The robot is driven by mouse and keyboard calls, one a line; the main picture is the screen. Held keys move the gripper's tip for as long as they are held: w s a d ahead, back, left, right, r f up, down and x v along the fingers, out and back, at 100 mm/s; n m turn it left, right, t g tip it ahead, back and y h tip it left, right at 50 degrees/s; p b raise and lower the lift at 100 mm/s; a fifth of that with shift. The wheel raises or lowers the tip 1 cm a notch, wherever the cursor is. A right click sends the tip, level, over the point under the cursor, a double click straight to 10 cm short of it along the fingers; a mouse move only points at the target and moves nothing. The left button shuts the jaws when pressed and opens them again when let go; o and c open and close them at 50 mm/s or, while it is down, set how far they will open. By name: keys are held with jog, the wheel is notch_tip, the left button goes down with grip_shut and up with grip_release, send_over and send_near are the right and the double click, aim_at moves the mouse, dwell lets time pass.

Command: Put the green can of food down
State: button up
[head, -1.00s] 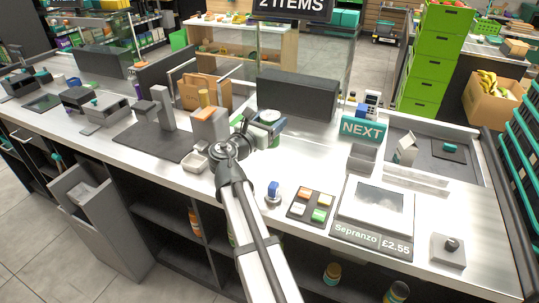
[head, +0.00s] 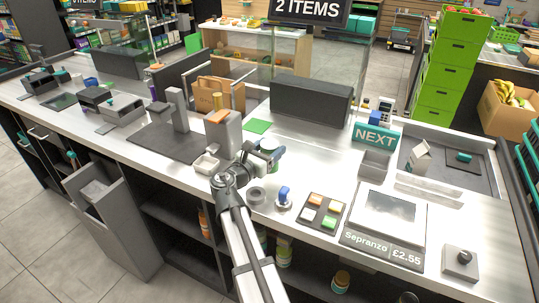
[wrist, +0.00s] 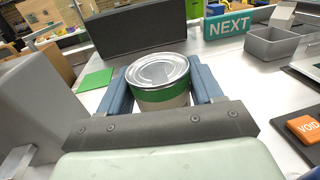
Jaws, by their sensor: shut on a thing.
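The green can of food (head: 268,145) is in my gripper, just right of the grey box-shaped unit on the counter. In the wrist view the can (wrist: 160,85) is upright, with a silver lid and a green band. My gripper (wrist: 161,92) is shut on it, with one blue-grey finger on each side; it also shows in the head view (head: 272,155). The can's lower part is hidden by my gripper, and I cannot tell whether it touches the counter. A flat green square (head: 257,126) lies on the counter beyond the can, to its left in the wrist view (wrist: 96,79).
A dark grey panel (head: 311,101) stands behind. The NEXT sign (head: 375,136) and a grey tray (head: 374,164) are to the right. A grey upright unit (head: 224,135) is close on the left. A button pad (head: 322,212) lies nearer the front. The counter (head: 318,160) between is clear.

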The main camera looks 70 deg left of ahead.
jog(key=shift+f, duration=1.15)
jog(key=shift+f, duration=0.15)
jog(key=o, duration=1.3)
jog(key=v, duration=1.2)
